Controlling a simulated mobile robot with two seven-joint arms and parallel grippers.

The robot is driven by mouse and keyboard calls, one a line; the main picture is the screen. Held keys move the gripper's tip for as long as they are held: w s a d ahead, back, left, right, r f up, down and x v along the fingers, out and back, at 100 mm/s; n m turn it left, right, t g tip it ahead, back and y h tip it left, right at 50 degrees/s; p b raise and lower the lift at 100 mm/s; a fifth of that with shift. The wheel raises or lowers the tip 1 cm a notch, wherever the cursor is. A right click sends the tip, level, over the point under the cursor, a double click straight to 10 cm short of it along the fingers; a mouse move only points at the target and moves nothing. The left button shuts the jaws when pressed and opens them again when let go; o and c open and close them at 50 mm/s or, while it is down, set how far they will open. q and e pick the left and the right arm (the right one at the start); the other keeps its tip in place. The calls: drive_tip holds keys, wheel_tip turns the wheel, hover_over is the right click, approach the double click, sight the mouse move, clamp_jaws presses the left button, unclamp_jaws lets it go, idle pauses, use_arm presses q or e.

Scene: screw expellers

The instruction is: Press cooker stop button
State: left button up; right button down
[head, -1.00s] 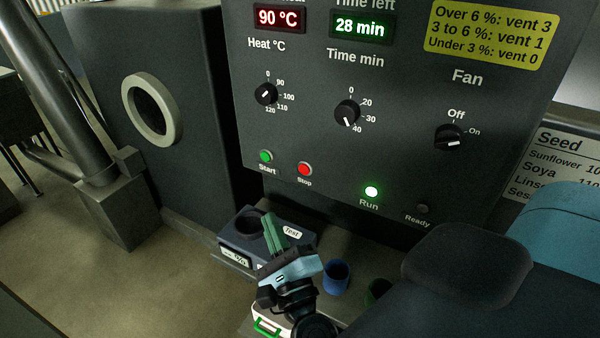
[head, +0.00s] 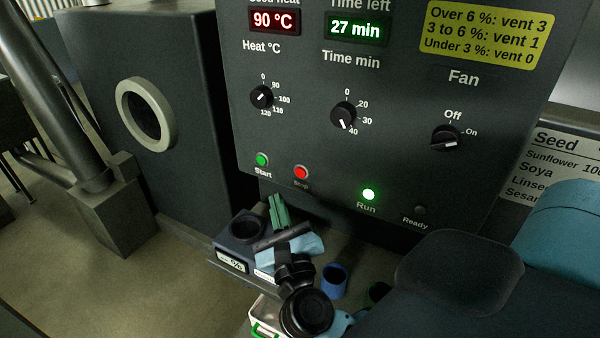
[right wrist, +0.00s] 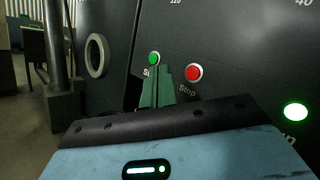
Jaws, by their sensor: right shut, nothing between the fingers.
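The red Stop button (head: 301,172) is on the dark control panel (head: 400,180), right of the green Start button (head: 261,160). In the right wrist view the Stop button (right wrist: 194,73) is just right of my fingertips and the Start button (right wrist: 154,58) is just above them. My right gripper (head: 274,200) is shut and empty, its green fingers pointing up below the two buttons. It also shows in the right wrist view (right wrist: 164,70). I cannot tell its exact distance from the panel. The green Run light (head: 369,194) is lit. My left gripper is not in view.
A dark tester box (head: 230,262) with a round well stands under my right gripper. A blue cup (head: 334,280) stands to its right. The heat display (head: 274,20) reads 90 °C and the time display (head: 357,28) 27 min.

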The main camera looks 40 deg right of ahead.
sight(301, 172)
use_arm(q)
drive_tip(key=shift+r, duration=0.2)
use_arm(e)
drive_tip(key=shift+w+d, duration=0.4)
drive_tip(key=shift+d, duration=0.6)
drive_tip(key=shift+w+d, duration=0.4)
drive_tip(key=shift+d, duration=0.6)
drive_tip(key=shift+w+d, duration=0.4)
drive_tip(key=shift+d, duration=0.6)
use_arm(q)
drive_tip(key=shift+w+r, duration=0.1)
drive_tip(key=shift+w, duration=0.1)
use_arm(e)
drive_tip(key=shift+w+d, duration=0.2)
drive_tip(key=shift+d, duration=0.2)
